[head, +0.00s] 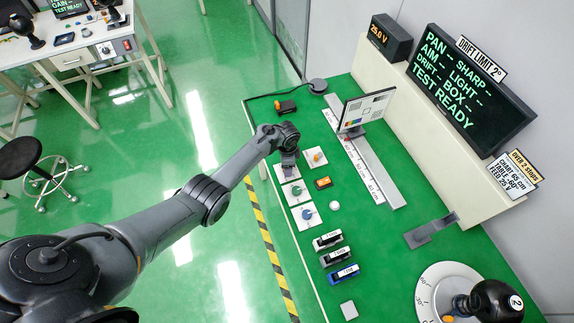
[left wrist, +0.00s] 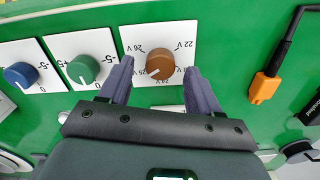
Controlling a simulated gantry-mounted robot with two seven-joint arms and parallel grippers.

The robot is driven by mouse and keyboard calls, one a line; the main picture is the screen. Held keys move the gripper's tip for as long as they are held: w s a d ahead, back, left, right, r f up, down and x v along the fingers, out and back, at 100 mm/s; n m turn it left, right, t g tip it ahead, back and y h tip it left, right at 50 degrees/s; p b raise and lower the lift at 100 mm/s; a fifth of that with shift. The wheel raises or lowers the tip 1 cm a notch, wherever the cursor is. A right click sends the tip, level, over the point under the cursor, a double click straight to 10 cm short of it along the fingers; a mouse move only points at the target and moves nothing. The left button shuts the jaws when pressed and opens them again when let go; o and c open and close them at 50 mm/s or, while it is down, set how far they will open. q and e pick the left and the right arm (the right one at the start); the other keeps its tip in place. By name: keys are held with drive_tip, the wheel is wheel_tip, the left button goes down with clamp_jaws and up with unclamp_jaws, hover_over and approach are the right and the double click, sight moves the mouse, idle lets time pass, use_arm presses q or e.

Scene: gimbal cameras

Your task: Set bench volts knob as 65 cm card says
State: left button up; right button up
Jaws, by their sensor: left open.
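The brown knob (left wrist: 160,66) sits on a white panel with volt marks including 22 V, 24 V and 26 V. Its white pointer line points down-left. My left gripper (left wrist: 157,70) is open, with one finger on each side of the knob; I cannot tell whether they touch it. In the head view the left gripper (head: 289,168) is over that panel and hides the knob. The volts display (head: 378,37) reads 25.0 V. The card (head: 509,182) reads chart 65 cm, table -60°, feed 25 V. My right gripper is not in view.
Green (head: 296,191) and blue (head: 307,214) knobs sit beside the brown one, with an orange knob (head: 316,156) nearby. A test chart (head: 367,110) stands on a scale rail (head: 370,165). A turntable (head: 432,285) with a black ball is at lower right. A screen (head: 465,85) stands behind.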

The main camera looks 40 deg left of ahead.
use_arm(q)
wheel_tip(320, 180, up, 9)
drive_tip(key=p, duration=0.3)
drive_tip(key=shift+r, duration=0.2)
